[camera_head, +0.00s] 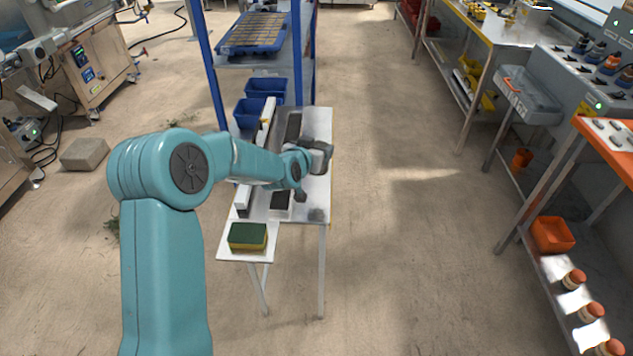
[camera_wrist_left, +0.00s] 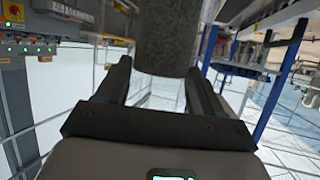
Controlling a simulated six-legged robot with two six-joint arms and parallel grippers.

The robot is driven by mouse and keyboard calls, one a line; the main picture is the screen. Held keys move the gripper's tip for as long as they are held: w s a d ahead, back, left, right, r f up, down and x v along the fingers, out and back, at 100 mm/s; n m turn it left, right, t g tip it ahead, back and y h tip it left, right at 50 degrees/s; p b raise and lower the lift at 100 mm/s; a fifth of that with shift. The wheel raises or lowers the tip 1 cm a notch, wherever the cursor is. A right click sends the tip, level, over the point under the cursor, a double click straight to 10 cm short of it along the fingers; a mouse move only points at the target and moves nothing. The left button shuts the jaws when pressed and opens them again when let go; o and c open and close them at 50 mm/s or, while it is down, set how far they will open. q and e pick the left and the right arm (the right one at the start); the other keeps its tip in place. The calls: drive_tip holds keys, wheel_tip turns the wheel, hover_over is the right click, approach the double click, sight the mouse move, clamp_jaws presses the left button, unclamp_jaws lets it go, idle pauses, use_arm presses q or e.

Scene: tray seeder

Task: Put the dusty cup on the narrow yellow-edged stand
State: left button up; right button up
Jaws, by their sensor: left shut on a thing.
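The dusty cup shows as a speckled grey cylinder (camera_wrist_left: 168,36) at the top of the left wrist view, between the dark fingers of my left gripper (camera_wrist_left: 160,72). Its upper end is cut off by the frame. In the head view my left gripper (camera_head: 312,163) is shut on it, above the narrow table; the cup is hard to separate from the dark gripper there. The narrow yellow-edged stand (camera_head: 319,125) is a light-topped table with a thin yellow right edge, partly hidden by my arm. My right gripper is not in view.
A green-and-yellow sponge (camera_head: 248,236) lies on a small white shelf (camera_head: 228,253) at the table's near left. A blue rack (camera_head: 207,60) with blue bins (camera_head: 266,86) stands behind. Open floor lies right of the table, before the workbenches.

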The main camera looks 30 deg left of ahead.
sight(316, 176)
use_arm(q)
wheel_tip(316, 176, down, 10)
drive_tip(key=shift+r, duration=0.2)
drive_tip(key=shift+d+r, duration=0.1)
drive_tip(key=o, duration=1.3)
